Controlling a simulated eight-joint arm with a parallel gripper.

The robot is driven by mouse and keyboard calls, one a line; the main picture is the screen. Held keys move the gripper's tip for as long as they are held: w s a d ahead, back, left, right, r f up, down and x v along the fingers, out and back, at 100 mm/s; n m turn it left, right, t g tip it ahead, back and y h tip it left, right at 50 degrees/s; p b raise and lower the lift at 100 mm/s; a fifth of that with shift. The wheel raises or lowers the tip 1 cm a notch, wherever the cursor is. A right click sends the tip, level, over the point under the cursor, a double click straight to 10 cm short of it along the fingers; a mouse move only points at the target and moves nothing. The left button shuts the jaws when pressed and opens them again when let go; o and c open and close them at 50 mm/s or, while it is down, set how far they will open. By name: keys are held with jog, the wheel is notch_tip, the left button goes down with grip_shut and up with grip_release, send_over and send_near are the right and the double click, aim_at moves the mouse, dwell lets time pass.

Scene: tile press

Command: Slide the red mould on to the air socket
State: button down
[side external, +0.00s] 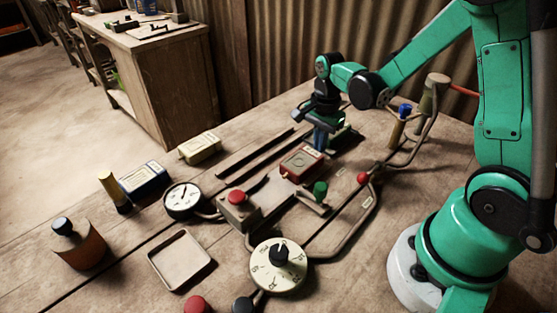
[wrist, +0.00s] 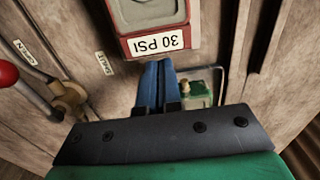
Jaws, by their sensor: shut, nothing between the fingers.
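The red mould (side external: 302,163) lies flat on the bench near the middle. In the wrist view, the red mould (wrist: 157,42) is at the top edge, partly cut off, with an upside-down "30 PSI" label facing my gripper. My gripper (side external: 318,146) is low over the bench, just behind and right of the mould. Its blue fingers (wrist: 158,64) are shut and empty, with tips close to the labelled side; I cannot tell whether they touch. I cannot identify the air socket with certainty. A green block with a brass fitting (wrist: 197,92) sits right of the fingers in the wrist view.
Dark parallel rails (side external: 254,155) lie left of the mould. A green-knobbed lever (side external: 319,190) stands in front, and a red-knobbed lever (side external: 362,178) with pipework to the right. A cream mould (side external: 200,148), blue mould (side external: 144,180) and empty tray (side external: 152,262) lie left.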

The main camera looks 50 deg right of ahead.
aim_at(285, 177)
jog(key=shift+f, duration=0.6)
jog(key=a, duration=1)
jog(key=shift+a, duration=0.4)
jog(key=shift+r, duration=0.1)
